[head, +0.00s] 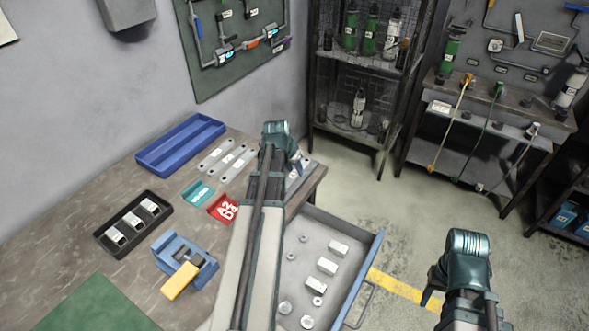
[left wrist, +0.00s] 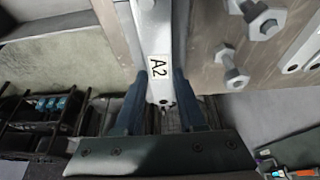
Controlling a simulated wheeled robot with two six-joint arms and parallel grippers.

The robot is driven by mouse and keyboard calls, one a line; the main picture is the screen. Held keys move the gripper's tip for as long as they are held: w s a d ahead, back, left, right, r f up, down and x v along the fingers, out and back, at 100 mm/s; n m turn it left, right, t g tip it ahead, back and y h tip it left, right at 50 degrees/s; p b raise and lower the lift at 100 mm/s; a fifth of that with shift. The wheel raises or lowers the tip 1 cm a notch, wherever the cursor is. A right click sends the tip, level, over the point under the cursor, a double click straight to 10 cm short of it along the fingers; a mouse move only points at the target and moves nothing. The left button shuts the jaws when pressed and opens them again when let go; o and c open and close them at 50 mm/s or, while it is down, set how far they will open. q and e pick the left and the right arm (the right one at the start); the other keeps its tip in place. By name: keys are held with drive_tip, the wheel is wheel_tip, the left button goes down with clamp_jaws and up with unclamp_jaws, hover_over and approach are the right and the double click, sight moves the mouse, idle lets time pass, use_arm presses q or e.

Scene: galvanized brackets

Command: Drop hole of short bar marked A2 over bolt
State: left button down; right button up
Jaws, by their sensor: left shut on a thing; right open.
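The short grey bar marked A2 (left wrist: 154,30) is between the fingers of my left gripper (left wrist: 156,95) in the left wrist view. The gripper is shut on it; the bar's near end, with small dark holes, shows between the fingers. Several hex-headed bolts (left wrist: 236,76) stand to the right of the bar, apart from it in the picture. Which bolt is meant I cannot tell. In the head view, my left arm reaches over the table's right edge and hides most of its gripper and the bar. My right gripper (head: 432,290) is open at lower right, away from the table.
An open drawer (head: 372,262) holds blocks and nuts below the left arm. On the table (head: 90,240) are a blue tray (head: 160,153), grey bars (head: 238,163), a red A2 holder (head: 213,210), a teal holder (head: 190,197), a black tray (head: 107,238) and a blue vise (head: 205,268).

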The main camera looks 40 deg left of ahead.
use_arm(q)
drive_tip(key=shift+c, duration=2.1)
unclamp_jaws()
drive_tip(key=p+v, duration=1.2)
drive_tip(key=v, duration=0.1)
drive_tip(key=shift+s+r+p, duration=0.2)
drive_tip(key=shift+r+p, duration=0.15)
drive_tip(key=shift+r, duration=0.05)
